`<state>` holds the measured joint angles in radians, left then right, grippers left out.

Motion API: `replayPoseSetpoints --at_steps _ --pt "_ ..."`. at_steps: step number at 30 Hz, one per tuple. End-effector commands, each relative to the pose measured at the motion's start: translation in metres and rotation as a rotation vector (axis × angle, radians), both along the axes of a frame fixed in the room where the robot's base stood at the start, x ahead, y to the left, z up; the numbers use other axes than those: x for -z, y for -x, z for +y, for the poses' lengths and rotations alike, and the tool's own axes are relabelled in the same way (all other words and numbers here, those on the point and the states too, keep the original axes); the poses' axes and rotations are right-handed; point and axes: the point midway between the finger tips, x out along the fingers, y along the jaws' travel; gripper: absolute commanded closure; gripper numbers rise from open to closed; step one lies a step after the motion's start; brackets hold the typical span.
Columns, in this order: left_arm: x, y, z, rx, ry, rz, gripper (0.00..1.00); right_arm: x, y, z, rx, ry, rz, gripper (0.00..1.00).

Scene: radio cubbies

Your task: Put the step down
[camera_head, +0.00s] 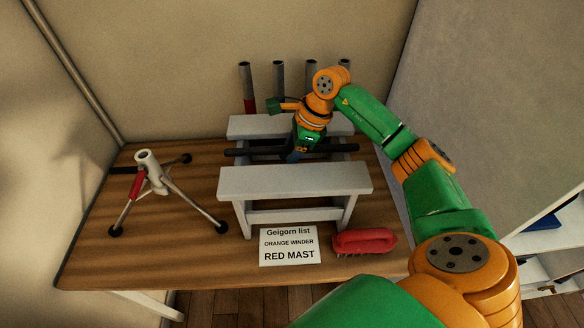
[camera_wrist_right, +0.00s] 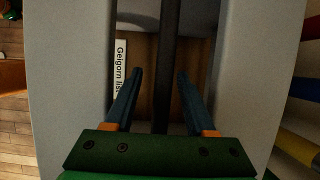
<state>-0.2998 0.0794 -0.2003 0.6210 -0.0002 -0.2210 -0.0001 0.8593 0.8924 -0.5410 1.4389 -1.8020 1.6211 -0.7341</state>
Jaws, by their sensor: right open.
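The step (camera_head: 295,181) is a pale grey stool with two parallel planks and a gap between them. It stands upright on the wooden table, and a dark bar (camera_head: 240,152) runs along the gap. My right gripper (camera_head: 294,156) points down into this gap. In the right wrist view my right gripper (camera_wrist_right: 160,78) is open, with one blue finger on each side of the dark bar (camera_wrist_right: 172,45). The step's planks (camera_wrist_right: 70,70) lie to both sides of the fingers there. I cannot tell whether either finger touches the bar. My left gripper is not in view.
A tripod (camera_head: 148,158) with a red part stands at the left of the table. A list card (camera_head: 290,257) and a red brush (camera_head: 364,242) lie in front of the step. Several dark upright tubes (camera_head: 278,77) stand behind it. A wall is close on the right.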

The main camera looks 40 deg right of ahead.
Motion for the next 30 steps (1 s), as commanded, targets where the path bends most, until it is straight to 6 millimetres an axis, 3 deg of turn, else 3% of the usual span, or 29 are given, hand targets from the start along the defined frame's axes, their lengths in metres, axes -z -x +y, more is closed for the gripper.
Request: replayPoseSetpoints --at_steps 10,11,16,17,30 --pt "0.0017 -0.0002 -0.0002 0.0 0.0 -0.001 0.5 0.0019 0.0 -0.0001 0.0 0.0 0.0 0.45" --pt "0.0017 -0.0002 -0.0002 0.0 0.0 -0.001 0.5 0.0019 0.0 -0.0001 0.0 0.0 0.0 0.5" --pt "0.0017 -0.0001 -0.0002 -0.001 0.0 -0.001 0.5 0.0018 0.0 0.0 0.0 0.0 0.0 0.96" --pt "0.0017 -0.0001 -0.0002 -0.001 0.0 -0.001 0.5 0.0019 0.0 -0.0001 0.0 0.0 0.0 1.0" --pt "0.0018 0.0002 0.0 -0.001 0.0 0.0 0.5 0.0021 0.0002 0.0001 0.0 0.0 0.001 1.0"
